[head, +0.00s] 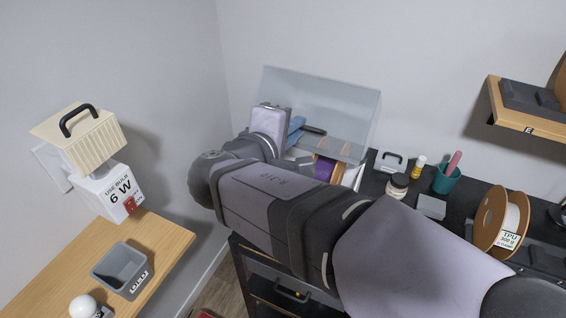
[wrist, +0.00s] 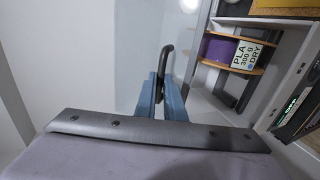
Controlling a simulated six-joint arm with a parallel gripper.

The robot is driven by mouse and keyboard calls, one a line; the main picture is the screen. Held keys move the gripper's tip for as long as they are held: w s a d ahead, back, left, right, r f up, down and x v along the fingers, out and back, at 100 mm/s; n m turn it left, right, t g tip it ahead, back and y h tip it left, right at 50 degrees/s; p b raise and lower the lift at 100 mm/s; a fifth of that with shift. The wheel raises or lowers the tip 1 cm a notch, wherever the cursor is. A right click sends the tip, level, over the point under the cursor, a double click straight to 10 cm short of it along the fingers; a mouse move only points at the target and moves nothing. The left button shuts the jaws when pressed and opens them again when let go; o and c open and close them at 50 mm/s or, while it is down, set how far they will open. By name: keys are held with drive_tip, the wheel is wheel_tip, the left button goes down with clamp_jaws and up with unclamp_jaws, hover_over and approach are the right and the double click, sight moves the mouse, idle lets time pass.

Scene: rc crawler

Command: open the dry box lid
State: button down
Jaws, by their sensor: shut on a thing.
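The dry box lid (head: 345,105) is a clear panel, raised and tilted steeply upright at the back of the dark bench. Its black handle (head: 315,130) also shows in the wrist view (wrist: 167,52). My gripper (head: 298,127) has blue fingers, and in the wrist view (wrist: 161,92) they are closed around the lower part of the handle. The white dry box (head: 350,176) is below the lid, largely hidden behind my arm. A spool with purple filament (head: 325,169) shows inside it; its label in the wrist view (wrist: 242,55) reads PLA 300 g DRY.
Right of the box on the bench are a white jar (head: 397,187), a yellow-capped bottle (head: 419,163), a teal cup (head: 446,180) and a TPU spool (head: 497,222). A wall shelf (head: 520,118) is at upper right. A wooden table (head: 170,245) with a grey bin (head: 122,268) is at left.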

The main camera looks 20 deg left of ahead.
sight(313, 92)
drive_tip(key=w+r+p, duration=0.1)
drive_tip(key=w+r, duration=0.1)
drive_tip(key=w, duration=0.1)
drive_tip(key=w+r+p, duration=0.2)
drive_tip(key=w, duration=0.1)
drive_tip(key=w+r+p, duration=0.1)
drive_tip(key=w+r, duration=0.2)
drive_tip(key=shift+w+p, duration=0.25)
drive_tip(key=shift+p, duration=0.05)
drive_tip(key=w+p, duration=0.1)
drive_tip(key=w, duration=0.1)
drive_tip(key=w+r+g+p, duration=0.1)
drive_tip(key=w+g+p, duration=0.1)
drive_tip(key=w, duration=0.1)
drive_tip(key=shift+w+r, duration=0.3)
drive_tip(key=shift+r, duration=0.05)
drive_tip(key=shift+w+r+g+p, duration=0.2)
drive_tip(key=shift+w+g+p, duration=0.45)
drive_tip(key=shift+w, duration=0.5)
drive_tip(key=c, duration=1.9)
unclamp_jaws()
drive_tip(key=shift+o, duration=0.2)
drive_tip(key=shift+s, duration=0.2)
drive_tip(key=shift+w+f, duration=0.1)
drive_tip(key=shift+f, duration=0.05)
